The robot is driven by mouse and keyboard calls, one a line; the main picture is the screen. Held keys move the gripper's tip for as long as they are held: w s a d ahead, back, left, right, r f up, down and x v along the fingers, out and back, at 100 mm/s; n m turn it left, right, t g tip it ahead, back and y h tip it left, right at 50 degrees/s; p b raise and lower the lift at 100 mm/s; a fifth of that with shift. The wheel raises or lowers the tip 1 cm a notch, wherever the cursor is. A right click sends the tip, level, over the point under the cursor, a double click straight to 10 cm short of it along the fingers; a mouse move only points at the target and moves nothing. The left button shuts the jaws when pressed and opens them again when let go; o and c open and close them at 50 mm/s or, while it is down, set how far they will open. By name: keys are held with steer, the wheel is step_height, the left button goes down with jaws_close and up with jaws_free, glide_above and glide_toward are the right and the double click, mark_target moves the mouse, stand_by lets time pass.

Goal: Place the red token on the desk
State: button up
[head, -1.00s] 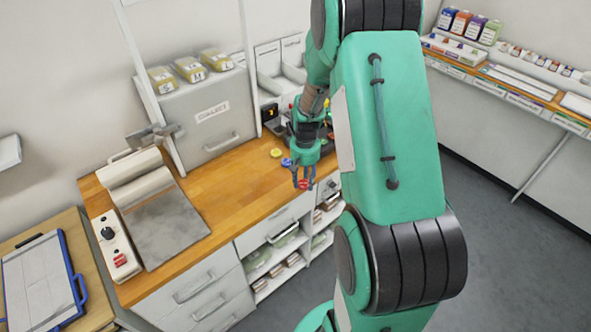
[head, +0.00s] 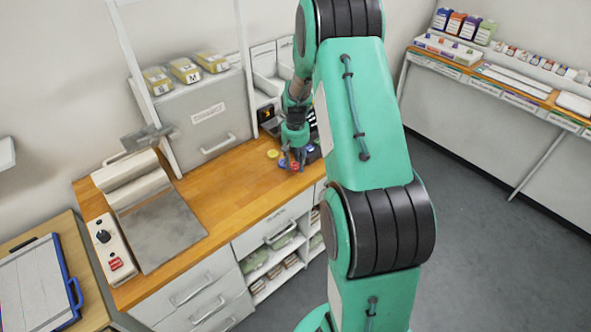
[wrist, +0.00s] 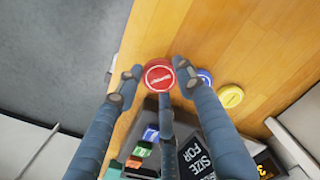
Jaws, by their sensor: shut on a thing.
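The red token (wrist: 159,76) is a round disc with a pale ring and lettering on its face, gripped between the fingers of my gripper (wrist: 157,84). In the head view the token (head: 295,166) shows small below my gripper (head: 293,160), by the front edge of the wooden desk (head: 235,175). The desk's wood (wrist: 225,35) lies under the token in the wrist view. I cannot tell whether the token touches the wood or is just above it.
A blue token (wrist: 205,77) and a yellow token (wrist: 231,96) lie on the desk beside the red one. A black sign (wrist: 197,158) and a holder with coloured pieces (wrist: 150,135) are close by. Bare wood extends left in the head view, towards a grey-plated press (head: 160,230).

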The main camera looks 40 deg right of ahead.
mark_target(296, 166)
steer(key=shift+f, duration=1.75)
steer(key=shift+f+b, duration=0.1)
steer(key=shift+b, duration=0.2)
steer(key=o, duration=1)
step_height(296, 166, up, 12)
steer(key=p, duration=0.1)
